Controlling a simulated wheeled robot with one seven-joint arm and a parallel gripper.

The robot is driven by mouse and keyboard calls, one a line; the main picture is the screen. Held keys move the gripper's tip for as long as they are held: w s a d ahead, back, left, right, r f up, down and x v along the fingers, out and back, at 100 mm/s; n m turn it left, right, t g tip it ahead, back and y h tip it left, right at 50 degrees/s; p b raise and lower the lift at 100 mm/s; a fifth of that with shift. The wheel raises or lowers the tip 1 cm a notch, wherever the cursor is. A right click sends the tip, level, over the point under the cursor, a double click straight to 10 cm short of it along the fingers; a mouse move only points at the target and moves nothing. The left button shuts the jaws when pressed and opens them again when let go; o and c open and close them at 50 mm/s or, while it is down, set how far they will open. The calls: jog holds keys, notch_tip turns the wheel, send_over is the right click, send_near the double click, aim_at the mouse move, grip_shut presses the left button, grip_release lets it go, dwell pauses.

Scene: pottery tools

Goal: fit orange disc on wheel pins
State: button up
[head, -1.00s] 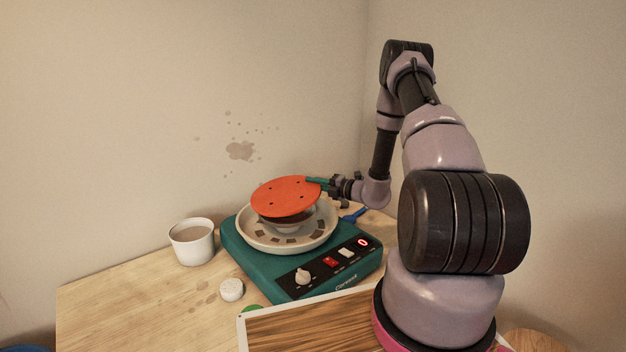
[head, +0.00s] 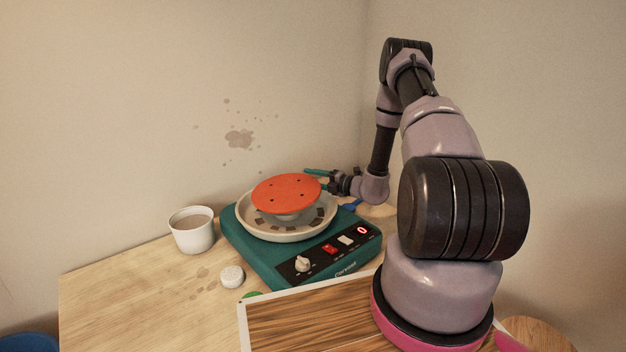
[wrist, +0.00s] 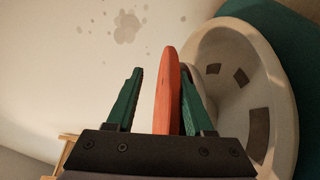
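The disc hides the pins. My gripper (head: 324,179) is at the disc's far right edge. In the wrist view, its green fingers (wrist: 160,75) are spread, with the edge of the disc (wrist: 167,95) between them.
A white cup (head: 192,232) of brownish liquid stands left of the wheel. A small white round piece (head: 231,276) lies in front of it. A wood-topped board with a white rim (head: 241,318) is at the front. The left tabletop (head: 130,290) is mostly clear.

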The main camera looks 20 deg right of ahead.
jog(key=f+v, duration=0.1)
jog(key=v, duration=0.9)
jog(key=shift+s+d+r, duration=0.3)
jog(key=shift+s+r, duration=0.05)
jog(key=shift+r, duration=0.2)
